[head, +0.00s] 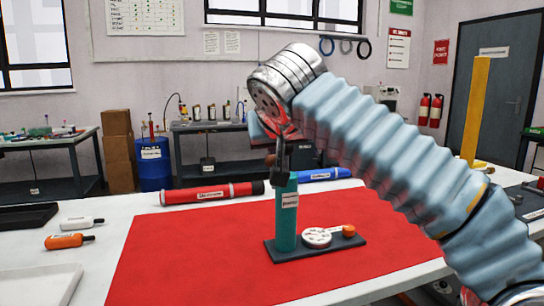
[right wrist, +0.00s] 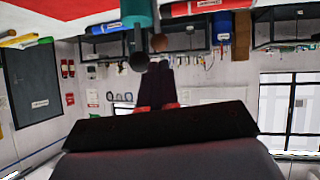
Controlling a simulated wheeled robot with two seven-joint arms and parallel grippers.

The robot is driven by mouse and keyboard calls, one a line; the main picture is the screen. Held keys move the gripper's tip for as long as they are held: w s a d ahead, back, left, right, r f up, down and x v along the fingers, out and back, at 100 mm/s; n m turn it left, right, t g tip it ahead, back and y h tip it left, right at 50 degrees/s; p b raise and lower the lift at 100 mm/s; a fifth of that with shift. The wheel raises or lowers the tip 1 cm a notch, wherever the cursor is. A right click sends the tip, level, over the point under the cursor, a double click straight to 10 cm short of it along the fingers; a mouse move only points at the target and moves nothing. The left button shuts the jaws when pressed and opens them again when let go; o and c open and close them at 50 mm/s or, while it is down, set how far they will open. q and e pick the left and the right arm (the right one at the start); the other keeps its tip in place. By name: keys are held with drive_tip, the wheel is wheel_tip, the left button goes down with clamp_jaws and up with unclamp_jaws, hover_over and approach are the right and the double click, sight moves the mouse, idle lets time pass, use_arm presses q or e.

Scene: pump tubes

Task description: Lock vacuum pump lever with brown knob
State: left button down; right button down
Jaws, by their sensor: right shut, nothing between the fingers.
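The vacuum pump is a teal upright cylinder (head: 287,218) with a white label, standing on a dark base plate (head: 290,253). A small brown knob (head: 270,160) shows at its top, beside a dark rod; in the right wrist view the brown ball (right wrist: 160,42) appears next to a dark ball (right wrist: 138,62) and the teal cylinder (right wrist: 140,12). My right gripper (head: 283,160) is over the pump's top, pointing down. In the right wrist view its dark fingers (right wrist: 156,85) are together and empty, apart from the brown ball. Whether they touch the pump is unclear. My left gripper is out of view.
On the base are a white round dial (head: 317,237) and an orange knob (head: 349,231). A red mat (head: 180,255) covers the table middle. A red tube (head: 210,193) and a blue tube (head: 325,175) lie behind.

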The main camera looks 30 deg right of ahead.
sight(272, 159)
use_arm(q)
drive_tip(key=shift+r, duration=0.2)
use_arm(e)
drive_tip(key=x, duration=0.7)
drive_tip(key=shift+w+f, duration=0.1)
